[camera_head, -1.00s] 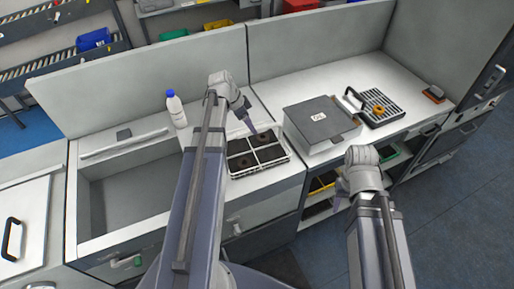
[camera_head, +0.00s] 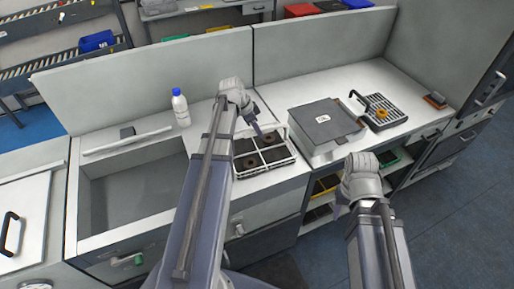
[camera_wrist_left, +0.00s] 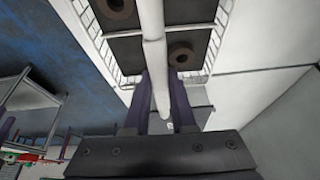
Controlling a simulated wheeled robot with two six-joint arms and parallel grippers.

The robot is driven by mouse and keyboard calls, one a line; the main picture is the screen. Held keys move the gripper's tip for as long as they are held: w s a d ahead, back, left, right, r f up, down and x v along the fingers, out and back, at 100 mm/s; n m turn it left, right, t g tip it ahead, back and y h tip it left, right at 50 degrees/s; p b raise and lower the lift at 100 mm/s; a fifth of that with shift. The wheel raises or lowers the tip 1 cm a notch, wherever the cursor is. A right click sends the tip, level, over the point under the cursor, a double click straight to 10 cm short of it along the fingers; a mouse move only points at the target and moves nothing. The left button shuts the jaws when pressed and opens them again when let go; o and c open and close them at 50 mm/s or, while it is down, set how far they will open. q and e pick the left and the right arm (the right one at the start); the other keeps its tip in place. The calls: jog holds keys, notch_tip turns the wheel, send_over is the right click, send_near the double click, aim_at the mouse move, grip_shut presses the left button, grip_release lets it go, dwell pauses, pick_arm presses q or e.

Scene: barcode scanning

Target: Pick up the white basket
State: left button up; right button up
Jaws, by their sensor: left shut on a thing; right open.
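The white basket (camera_head: 278,163) is at the front of the counter, in the middle of the head view. It is a white wire frame split into dark-lined compartments, some holding brown rings. My left gripper (camera_head: 257,129) reaches over it from above. In the left wrist view the gripper (camera_wrist_left: 160,98) is shut on the basket's white handle (camera_wrist_left: 152,45), which runs between the fingers. I cannot tell whether the basket is clear of the counter. My right gripper (camera_head: 340,205) is open and empty, in front of the counter, its fingers partly hidden.
A grey lidded box (camera_head: 325,120) stands close to the right of the basket. Beyond it is a black rack (camera_head: 385,108) with an orange ring (camera_head: 381,114). A white bottle (camera_head: 181,108) stands at the back left, beside an open sink (camera_head: 130,195).

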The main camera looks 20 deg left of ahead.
jog(key=shift+w+d+f, duration=0.15)
jog(key=shift+w, duration=0.25)
jog(key=shift+w+d+f, duration=0.1)
jog(key=shift+w, duration=0.3)
jog(key=shift+w+d+f, duration=0.15)
jog(key=shift+w+d, duration=0.05)
jog(key=shift+d, duration=0.05)
